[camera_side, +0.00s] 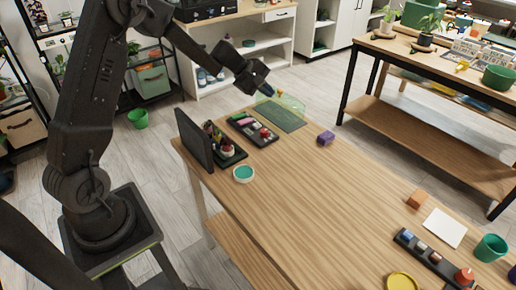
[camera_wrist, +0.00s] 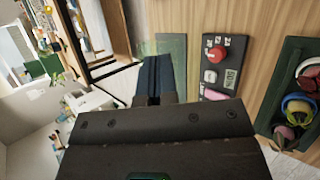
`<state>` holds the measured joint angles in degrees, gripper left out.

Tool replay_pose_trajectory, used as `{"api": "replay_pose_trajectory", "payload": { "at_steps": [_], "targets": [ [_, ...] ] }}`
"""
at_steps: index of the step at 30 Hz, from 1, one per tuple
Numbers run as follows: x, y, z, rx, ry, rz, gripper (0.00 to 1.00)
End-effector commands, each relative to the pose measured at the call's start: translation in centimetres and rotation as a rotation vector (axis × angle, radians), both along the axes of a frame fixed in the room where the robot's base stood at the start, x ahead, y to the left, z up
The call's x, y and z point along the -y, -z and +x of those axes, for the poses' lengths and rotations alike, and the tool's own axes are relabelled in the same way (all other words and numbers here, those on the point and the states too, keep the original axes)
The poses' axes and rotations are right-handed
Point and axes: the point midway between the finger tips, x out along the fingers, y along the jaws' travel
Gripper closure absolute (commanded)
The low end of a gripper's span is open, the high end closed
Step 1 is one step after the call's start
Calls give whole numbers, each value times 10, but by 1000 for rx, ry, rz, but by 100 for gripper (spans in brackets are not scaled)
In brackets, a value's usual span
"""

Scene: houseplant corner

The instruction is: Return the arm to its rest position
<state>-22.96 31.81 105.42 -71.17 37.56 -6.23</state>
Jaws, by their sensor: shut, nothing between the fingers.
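My arm reaches from its base at the left over the far end of the wooden table (camera_side: 330,200). My gripper (camera_side: 270,93) is above the green mat (camera_side: 287,118), shut and empty. In the wrist view the fingers of my gripper (camera_wrist: 153,78) lie side by side with nothing between them. The green mat (camera_wrist: 172,45) shows partly behind the fingers there. A clear greenish shape (camera_side: 292,103) shows by the fingertips in the side view; I cannot tell what it is.
A dark tray with a red knob (camera_side: 265,133) lies near the mat. Another dark tray (camera_side: 232,155) holds several small items beside an upright dark panel (camera_side: 194,139). A purple block (camera_side: 326,138) and a teal-topped round dish (camera_side: 243,174) stand on the table. The table's middle is clear.

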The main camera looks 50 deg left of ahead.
Motion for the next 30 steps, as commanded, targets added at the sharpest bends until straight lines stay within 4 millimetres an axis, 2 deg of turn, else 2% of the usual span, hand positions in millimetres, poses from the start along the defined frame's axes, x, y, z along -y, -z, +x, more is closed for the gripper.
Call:
{"api": "replay_pose_trajectory", "payload": {
  "at_steps": [1, 6, 10, 15, 21, 24, 27, 30],
  "targets": [
    [22, -26, -12, 25, 88, 54, 100],
    [84, -83, -67, 76, 371, 241, 100],
    [120, -112, -118, 109, 570, 396, 100],
    [151, -132, -192, 145, 806, 615, 100],
    [161, -135, -272, 171, 1032, 888, 100],
    [159, -131, -301, 175, 1106, 1002, 100],
    [155, -126, -320, 174, 1155, 1084, 100],
    [152, -124, -329, 172, 1178, 1131, 100]
  ]
}}
